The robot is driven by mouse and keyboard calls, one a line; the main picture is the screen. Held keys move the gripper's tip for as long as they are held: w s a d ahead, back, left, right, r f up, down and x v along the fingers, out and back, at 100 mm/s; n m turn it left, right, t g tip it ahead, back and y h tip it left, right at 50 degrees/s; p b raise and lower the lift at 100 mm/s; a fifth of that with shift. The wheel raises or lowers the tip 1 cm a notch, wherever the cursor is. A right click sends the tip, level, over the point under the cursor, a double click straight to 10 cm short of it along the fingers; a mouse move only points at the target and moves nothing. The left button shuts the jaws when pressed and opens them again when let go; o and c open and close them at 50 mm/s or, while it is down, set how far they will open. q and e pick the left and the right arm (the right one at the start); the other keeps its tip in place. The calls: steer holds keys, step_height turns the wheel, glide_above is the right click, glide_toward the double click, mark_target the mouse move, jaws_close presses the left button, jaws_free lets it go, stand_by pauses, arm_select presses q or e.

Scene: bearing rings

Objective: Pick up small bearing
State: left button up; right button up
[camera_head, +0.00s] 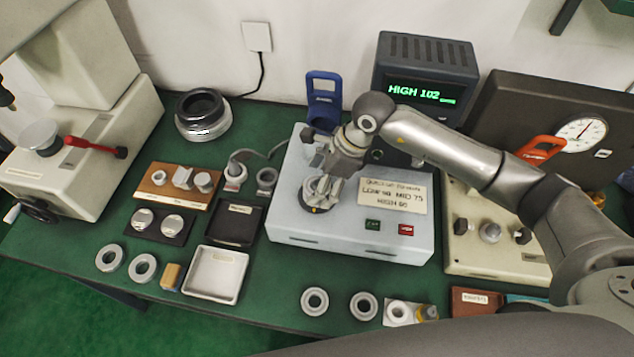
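My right arm comes in from the right, and its gripper (322,196) points down over the pale grey tester box (300,228). A metal ring, apparently a bearing (312,186), sits on the tester beneath the gripper and is partly hidden by the fingers. Whether the fingers touch or grip it I cannot tell. Other bearing rings lie on the green table: a pair at the front left (110,257) and a pair at the front middle (315,301). A small ring (159,177) is on the wooden block at left. My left gripper is not in view.
A white tray (238,262) and a black tray (257,222) lie left of the tester. A display reading HIGH 102 (425,92) and a blue clamp-like tool (323,100) stand behind it. A dial gauge (580,133) is at right. A cream machine (85,130) fills the left.

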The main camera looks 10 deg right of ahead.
steer(key=c, duration=1.2)
steer(key=shift+c, duration=0.2)
steer(key=shift+w+r+b, duration=0.1)
steer(key=shift+r+b, duration=0.75)
steer(key=s+d+r+b, duration=0.2)
steer(key=s+r+b, duration=0.3)
steer(key=s+r, duration=0.6)
steer(key=shift+s+d+r+b, duration=0.15)
steer(key=shift+s+d+b, duration=0.2)
steer(key=shift+s, duration=1.1)
